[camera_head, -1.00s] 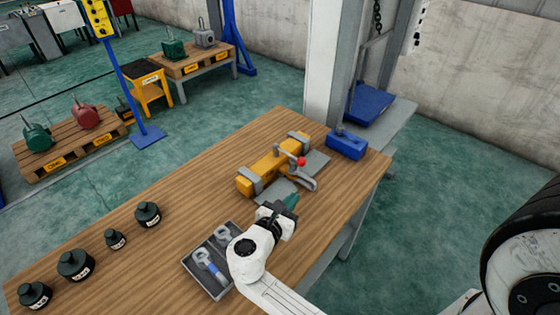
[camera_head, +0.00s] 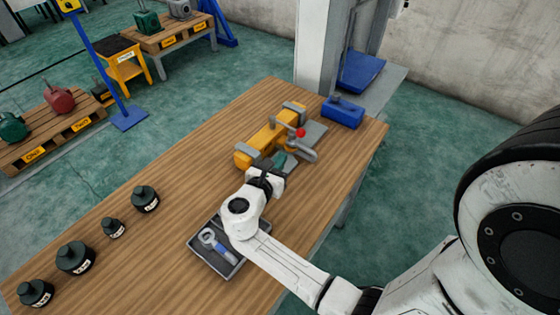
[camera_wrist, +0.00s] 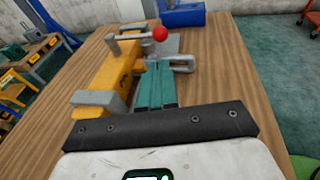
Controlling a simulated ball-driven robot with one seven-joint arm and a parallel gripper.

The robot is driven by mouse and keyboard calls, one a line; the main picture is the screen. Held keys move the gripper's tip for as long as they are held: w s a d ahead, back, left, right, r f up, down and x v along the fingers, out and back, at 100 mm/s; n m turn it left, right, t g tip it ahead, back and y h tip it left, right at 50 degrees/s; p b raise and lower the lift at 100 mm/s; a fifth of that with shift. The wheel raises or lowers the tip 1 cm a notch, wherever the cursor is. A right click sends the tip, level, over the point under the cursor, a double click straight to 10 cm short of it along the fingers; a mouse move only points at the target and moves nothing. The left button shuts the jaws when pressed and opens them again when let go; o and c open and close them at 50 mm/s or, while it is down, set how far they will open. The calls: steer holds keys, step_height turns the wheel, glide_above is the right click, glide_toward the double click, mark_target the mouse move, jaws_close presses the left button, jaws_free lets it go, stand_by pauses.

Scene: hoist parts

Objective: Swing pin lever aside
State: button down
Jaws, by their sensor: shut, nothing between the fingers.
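The pin lever is a grey bar with a red ball knob (camera_head: 300,133) at its end. It sits on a yellow block fixture (camera_head: 262,139) with grey clamps on the wooden bench. The knob also shows at the top of the wrist view (camera_wrist: 160,33), with the grey bar running left from it. My gripper (camera_head: 284,158) has teal fingers, shut and empty. They point at the fixture and lie just short of the lever, beside the yellow block. In the wrist view the closed fingertips (camera_wrist: 158,68) are below the knob, with a visible gap. A grey hook-shaped part (camera_wrist: 184,62) is close to their right.
A blue block (camera_head: 343,112) stands beyond the fixture. A grey tray (camera_head: 205,262) with a blue-and-grey tool lies under my arm. Several dark weights (camera_head: 75,258) stand along the left of the bench (camera_head: 165,240). The bench surface left of the fixture is clear.

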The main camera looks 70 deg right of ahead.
steer(key=b, duration=0.5)
glide_toward(299, 136)
steer(key=d, duration=0.2)
steer(key=d+f, duration=0.1)
steer(key=d, duration=0.2)
steer(key=shift+s+d+f, duration=0.1)
steer(key=shift+s, duration=0.05)
steer(key=shift+d, duration=0.8)
steer(key=shift+d, duration=0.1)
